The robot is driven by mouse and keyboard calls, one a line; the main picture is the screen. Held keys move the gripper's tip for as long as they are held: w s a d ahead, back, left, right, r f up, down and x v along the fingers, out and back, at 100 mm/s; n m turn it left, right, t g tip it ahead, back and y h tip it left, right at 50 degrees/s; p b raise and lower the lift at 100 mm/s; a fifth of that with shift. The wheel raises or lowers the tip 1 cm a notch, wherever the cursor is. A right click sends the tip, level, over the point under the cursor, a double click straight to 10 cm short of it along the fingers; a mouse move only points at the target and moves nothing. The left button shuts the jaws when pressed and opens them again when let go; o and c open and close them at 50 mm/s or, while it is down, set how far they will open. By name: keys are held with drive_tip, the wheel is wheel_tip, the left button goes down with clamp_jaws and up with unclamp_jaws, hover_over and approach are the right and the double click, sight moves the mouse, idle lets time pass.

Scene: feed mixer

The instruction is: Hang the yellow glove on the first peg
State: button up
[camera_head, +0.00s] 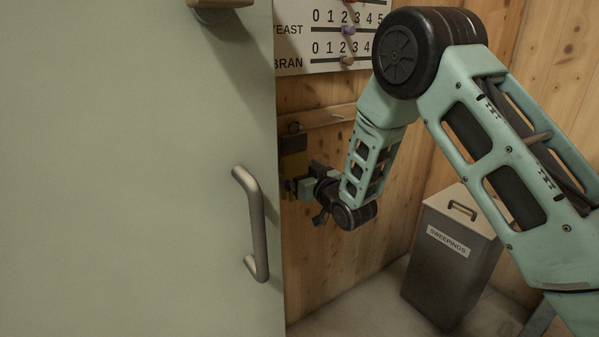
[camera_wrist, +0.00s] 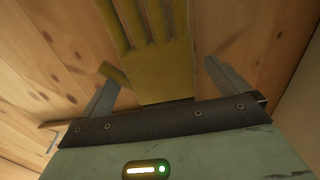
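The yellow glove (camera_wrist: 160,60) is in the wrist view, flat in front of the plank wall, its fingers pointing to the picture's top. My gripper (camera_wrist: 168,88) is open. Its two fingers stand either side of the glove with visible gaps; the glove's lower end is hidden behind my gripper's body. A light peg (camera_head: 337,116) on the rail looks empty.
A large pale green panel (camera_head: 120,170) with a metal handle (camera_head: 256,222) fills the left and hides part of the rail. A grey SWEEPINGS bin (camera_head: 450,258) stands in the corner. A YEAST and BRAN slider board (camera_head: 325,35) is above the rail.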

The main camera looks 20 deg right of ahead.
drive_tip(key=s+d+r+m+g+h+p, duration=0.15)
drive_tip(key=s+d+g, duration=0.3)
drive_tip(key=s, duration=0.65)
drive_tip(key=s+d+m+g+h+b, duration=0.15)
drive_tip(key=s+d+g, duration=0.3)
drive_tip(key=s, duration=0.65)
drive_tip(key=s+d+r+m+g+h+p, duration=0.15)
drive_tip(key=s+d+g+h, duration=0.35)
drive_tip(key=s, duration=0.6)
drive_tip(key=s+a+n+g+y, duration=0.2)
drive_tip(key=s+a+n, duration=0.3)
drive_tip(key=a, duration=0.4)
drive_tip(key=s+a+n+g+y, duration=0.1)
drive_tip(key=s+a+n, duration=0.2)
drive_tip(key=s+a, duration=0.55)
wheel_tip(320, 180, up, 23)
drive_tip(key=a+p, duration=0.1)
drive_tip(key=p, duration=2.1)
drive_tip(key=shift+w+a, duration=0.4)
drive_tip(key=shift+w, duration=0.05)
drive_tip(key=shift+f+n, duration=0.15)
drive_tip(key=shift+n, duration=0.1)
